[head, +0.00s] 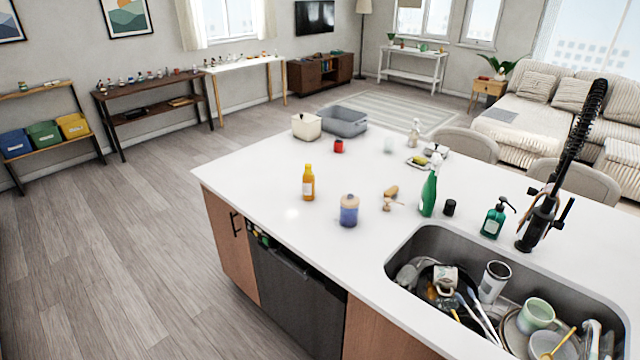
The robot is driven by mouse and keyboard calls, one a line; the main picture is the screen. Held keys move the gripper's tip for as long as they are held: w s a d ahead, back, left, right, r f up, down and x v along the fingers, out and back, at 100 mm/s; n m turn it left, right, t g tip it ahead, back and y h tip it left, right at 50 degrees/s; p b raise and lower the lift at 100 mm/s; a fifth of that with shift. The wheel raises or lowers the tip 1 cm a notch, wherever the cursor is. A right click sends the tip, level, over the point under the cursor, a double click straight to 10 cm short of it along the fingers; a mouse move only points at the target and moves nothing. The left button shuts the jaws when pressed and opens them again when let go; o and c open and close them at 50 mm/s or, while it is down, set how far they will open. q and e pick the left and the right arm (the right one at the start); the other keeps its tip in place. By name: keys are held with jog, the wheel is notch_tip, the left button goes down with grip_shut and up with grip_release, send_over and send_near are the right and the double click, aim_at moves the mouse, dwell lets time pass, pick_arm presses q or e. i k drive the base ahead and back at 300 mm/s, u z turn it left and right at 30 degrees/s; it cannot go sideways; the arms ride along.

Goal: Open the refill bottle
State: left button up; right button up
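Several bottles stand upright on the white island counter in the head view. An orange bottle (308,185) with a pale label and an orange top stands near the counter's left edge. A green bottle (428,195) with a white top stands behind the sink. A dark green pump bottle (493,220) with a black pump head stands beside the faucet. No readable label shows which one is the refill bottle. The orange bottle looks capped. Neither of my grippers is in view.
The sink (412,248) is full of dishes and utensils. A tall black faucet (548,195) rises behind it. A blue jar (348,211), a small black cylinder (449,207) and a red jar (338,146) stand on the counter (262,200). The counter's near left part is clear.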

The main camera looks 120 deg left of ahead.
aim_at(308, 177)
jog(key=u, duration=3.75)
jog(key=k, duration=0.35)
jog(key=u, duration=1.7)
jog(key=i, duration=1.35)
jog(key=z, duration=0.9)
jog(key=i, duration=0.8)
jog(key=z, duration=0.9)
